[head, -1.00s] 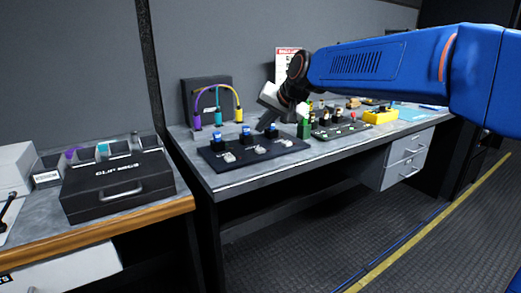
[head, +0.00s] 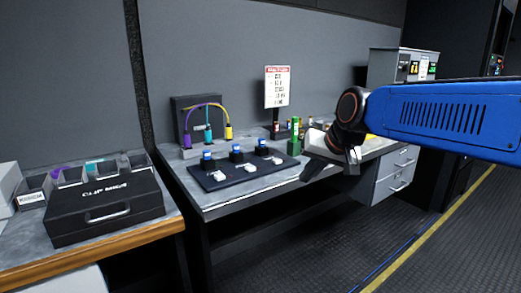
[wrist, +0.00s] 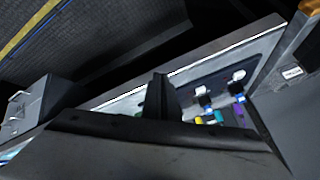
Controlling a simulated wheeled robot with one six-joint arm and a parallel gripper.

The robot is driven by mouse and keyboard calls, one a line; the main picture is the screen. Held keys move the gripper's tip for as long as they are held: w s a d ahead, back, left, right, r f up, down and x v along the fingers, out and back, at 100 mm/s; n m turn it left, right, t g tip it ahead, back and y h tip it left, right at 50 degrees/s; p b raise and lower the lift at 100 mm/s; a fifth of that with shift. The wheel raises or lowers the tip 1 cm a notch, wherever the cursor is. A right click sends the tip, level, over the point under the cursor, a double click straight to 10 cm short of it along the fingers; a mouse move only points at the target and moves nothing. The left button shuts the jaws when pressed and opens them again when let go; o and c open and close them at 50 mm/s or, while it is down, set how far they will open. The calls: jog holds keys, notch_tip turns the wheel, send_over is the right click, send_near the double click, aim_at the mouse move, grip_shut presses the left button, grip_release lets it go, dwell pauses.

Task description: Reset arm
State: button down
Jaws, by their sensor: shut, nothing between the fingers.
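My gripper (head: 328,160) is at the end of my blue arm in the head view. It is shut and empty, in the air by the front edge of the grey desk (head: 235,203). A black board (head: 215,182) with several blue-topped units and white pieces lies on the desk to the left of the gripper. In the wrist view the shut dark fingers (wrist: 160,95) stand in the middle, and the board (wrist: 188,92) shows beyond them.
A black case (head: 105,212) sits on the wood-edged bench at left. A patch panel with purple, teal and yellow cables (head: 229,132) stands at the back of the desk. A sign (head: 278,87) stands behind. The floor (head: 330,255) in front is clear.

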jog(key=s+d+f+h, duration=0.1)
jog(key=s+d+f, duration=0.4)
jog(key=s, duration=0.3)
jog(key=s+d+f+g+h, duration=0.1)
jog(key=s+d+f, duration=0.5)
jog(key=s, duration=0.3)
jog(key=s+d+f+h, duration=0.1)
jog(key=s+d+f, duration=0.4)
jog(key=s, duration=0.4)
jog(key=shift+d+f+n+g+h, duration=0.2)
jog(key=shift+f+n+g+h, duration=0.1)
jog(key=shift+f, duration=0.2)
